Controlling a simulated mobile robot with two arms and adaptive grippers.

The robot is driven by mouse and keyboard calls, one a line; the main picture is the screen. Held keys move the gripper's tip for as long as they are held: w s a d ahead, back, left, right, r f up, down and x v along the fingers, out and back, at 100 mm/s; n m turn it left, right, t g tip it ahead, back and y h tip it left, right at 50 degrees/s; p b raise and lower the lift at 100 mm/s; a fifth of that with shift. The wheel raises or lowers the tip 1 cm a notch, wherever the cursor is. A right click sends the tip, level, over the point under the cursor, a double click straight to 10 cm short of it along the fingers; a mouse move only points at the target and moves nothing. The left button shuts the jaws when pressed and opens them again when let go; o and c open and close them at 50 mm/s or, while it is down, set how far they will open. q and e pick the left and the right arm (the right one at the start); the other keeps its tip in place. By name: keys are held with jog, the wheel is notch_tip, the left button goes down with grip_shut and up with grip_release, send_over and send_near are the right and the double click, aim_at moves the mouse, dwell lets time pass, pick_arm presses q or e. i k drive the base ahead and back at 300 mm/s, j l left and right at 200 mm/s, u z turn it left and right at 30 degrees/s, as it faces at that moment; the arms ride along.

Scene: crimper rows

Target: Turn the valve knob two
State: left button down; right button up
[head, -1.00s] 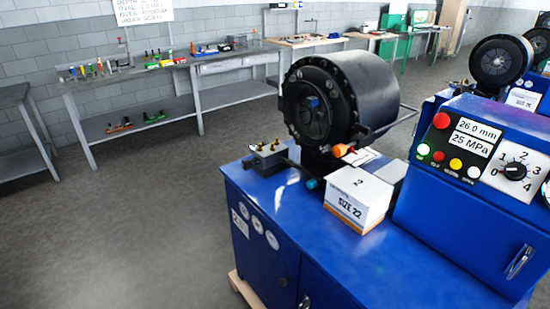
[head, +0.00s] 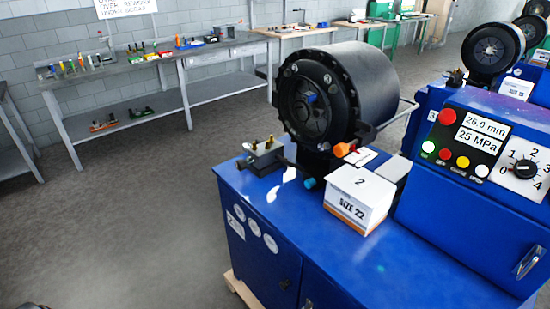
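A blue crimper bench (head: 250,190) carries a large black round crimper head (head: 312,103). A red-orange knob (head: 342,150) sits at the lower right of the head. A teal round knob (head: 309,183) sits lower, at the bench top's front. A white box marked "2" and "SIZE 22" (head: 360,198) stands to their right. A black selector dial (head: 525,169) with numbers around it is on the blue control console at right; its exact setting is hard to read. Neither gripper can be made out, and nothing is seen touching the knobs.
The console has a red button (head: 447,117) and several smaller buttons. A grey block with brass fittings (head: 262,157) sits at the bench's left. A grey workbench with tools (head: 110,75) lines the wall. Grey floor (head: 130,215) is clear at left. Another crimper (head: 490,55) stands behind.

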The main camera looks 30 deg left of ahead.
aim_at(241, 165)
jog(key=i+j+z, duration=0.2)
jog(key=j+z, duration=0.2)
jog(key=j, duration=0.8)
jog(key=j+z, duration=0.4)
jog(key=j, duration=0.85)
